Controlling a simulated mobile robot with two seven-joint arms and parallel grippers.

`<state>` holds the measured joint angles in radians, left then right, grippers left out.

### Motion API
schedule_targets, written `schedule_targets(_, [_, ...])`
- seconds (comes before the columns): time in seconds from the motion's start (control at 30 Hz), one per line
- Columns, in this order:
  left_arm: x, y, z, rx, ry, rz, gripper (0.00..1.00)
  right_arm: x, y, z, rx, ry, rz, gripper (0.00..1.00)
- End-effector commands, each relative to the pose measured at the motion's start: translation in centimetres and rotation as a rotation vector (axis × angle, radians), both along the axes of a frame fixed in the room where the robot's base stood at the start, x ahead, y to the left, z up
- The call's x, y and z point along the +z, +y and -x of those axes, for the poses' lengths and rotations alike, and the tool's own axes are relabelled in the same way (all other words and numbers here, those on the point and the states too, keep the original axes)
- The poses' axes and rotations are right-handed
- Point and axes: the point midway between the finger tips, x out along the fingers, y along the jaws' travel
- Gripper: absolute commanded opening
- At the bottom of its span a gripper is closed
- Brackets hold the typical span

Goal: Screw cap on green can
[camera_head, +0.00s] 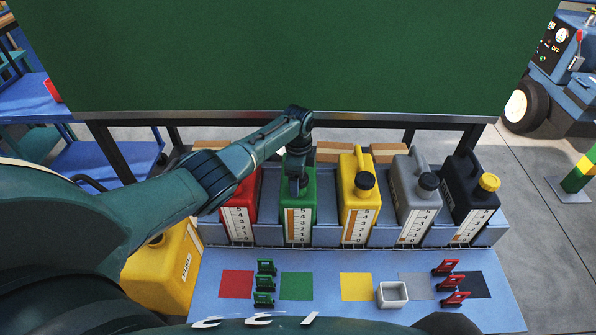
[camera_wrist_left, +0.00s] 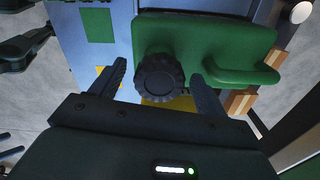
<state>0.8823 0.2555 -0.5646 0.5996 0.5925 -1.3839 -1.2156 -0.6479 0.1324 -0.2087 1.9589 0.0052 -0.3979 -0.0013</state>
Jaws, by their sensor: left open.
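The green can (camera_head: 310,205) stands upright in the rack, between the red and yellow cans. A black ribbed cap (camera_wrist_left: 159,76) sits at the can's mouth in the left wrist view; I cannot tell how tight it is. The green can's top and handle (camera_wrist_left: 232,50) also show there. My left gripper (camera_head: 297,188) reaches down onto the can's top and hides the cap in the head view. In the left wrist view its two fingers (camera_wrist_left: 158,82) are open, one on each side of the cap, with visible gaps. My right gripper is not in view.
Red (camera_head: 240,212), yellow (camera_head: 359,200), grey (camera_head: 416,200) and black (camera_head: 466,200) cans share the rack. A large yellow container (camera_head: 160,275) stands at left. The blue bench (camera_head: 330,315) holds coloured squares, green and red clips, and a white tray (camera_head: 392,294).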

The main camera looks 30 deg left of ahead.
Motion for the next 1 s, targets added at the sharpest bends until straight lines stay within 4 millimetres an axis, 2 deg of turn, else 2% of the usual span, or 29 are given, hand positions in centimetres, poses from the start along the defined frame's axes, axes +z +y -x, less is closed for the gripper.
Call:
schedule_targets(0.3, [-0.06, -0.05, 0.02, 0.534, 0.0, 0.001, 0.75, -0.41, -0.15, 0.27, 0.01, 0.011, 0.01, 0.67])
schedule_targets(0.5, [-0.02, -0.05, -0.02, 0.768, 0.0, 0.002, 0.75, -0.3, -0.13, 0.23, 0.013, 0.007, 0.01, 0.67])
schedule_targets(0.77, [-0.01, -0.01, -0.01, 0.798, -0.001, -0.001, 0.75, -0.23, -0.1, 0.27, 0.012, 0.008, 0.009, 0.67])
schedule_targets(1.0, [0.0, 0.01, -0.02, 0.796, -0.001, -0.001, 0.55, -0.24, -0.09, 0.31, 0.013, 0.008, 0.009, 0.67])
